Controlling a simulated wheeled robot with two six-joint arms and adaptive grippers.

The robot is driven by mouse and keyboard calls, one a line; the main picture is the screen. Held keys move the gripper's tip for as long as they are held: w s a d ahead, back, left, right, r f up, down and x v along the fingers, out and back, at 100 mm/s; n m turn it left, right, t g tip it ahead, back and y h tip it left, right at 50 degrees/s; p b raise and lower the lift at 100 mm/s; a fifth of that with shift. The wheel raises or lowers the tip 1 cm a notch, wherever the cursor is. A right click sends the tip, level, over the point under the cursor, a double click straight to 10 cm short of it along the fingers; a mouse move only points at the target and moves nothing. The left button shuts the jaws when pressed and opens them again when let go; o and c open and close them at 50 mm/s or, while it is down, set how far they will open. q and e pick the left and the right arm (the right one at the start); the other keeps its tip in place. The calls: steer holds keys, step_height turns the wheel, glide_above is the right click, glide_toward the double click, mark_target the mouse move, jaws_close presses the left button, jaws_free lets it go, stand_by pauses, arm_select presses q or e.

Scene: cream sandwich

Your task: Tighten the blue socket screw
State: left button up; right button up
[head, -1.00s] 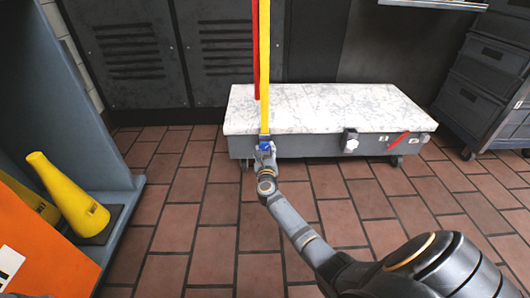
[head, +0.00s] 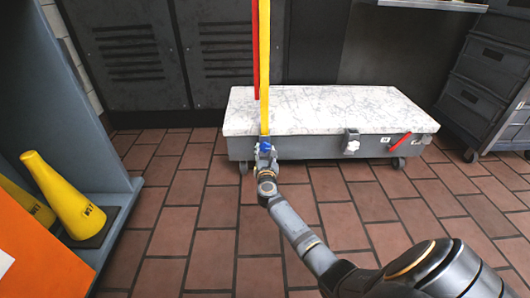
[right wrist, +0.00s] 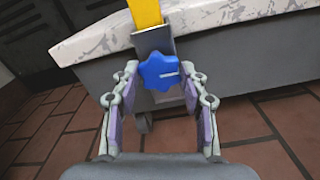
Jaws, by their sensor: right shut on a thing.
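The blue socket screw (head: 265,147) is a lobed knob on a grey socket (right wrist: 153,43) at the front left of the low marble-topped cart (head: 330,110). A yellow upright post (head: 265,70) rises from this socket. In the right wrist view the blue knob (right wrist: 157,68) sits between the two fingers of my right gripper (right wrist: 161,76), with a pale mark on its face. My right gripper (head: 265,157) is shut on the knob, facing the cart's front side. The knob hides part of the socket behind it. My left gripper is not in view.
A red post (head: 256,50) stands beside the yellow one. A white knob (head: 352,146) and a red handle (head: 400,140) are on the cart's front. A yellow cone (head: 70,205) stands at left, dark drawers (head: 480,90) at right. Tiled floor before the cart is mostly clear.

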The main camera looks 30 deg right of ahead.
stand_by(0.3)
steer(key=o, duration=1.2)
steer(key=shift+c, duration=0.2)
steer(key=v, duration=0.7)
steer(key=shift+s+a, duration=0.15)
steer(key=shift+s, duration=0.1)
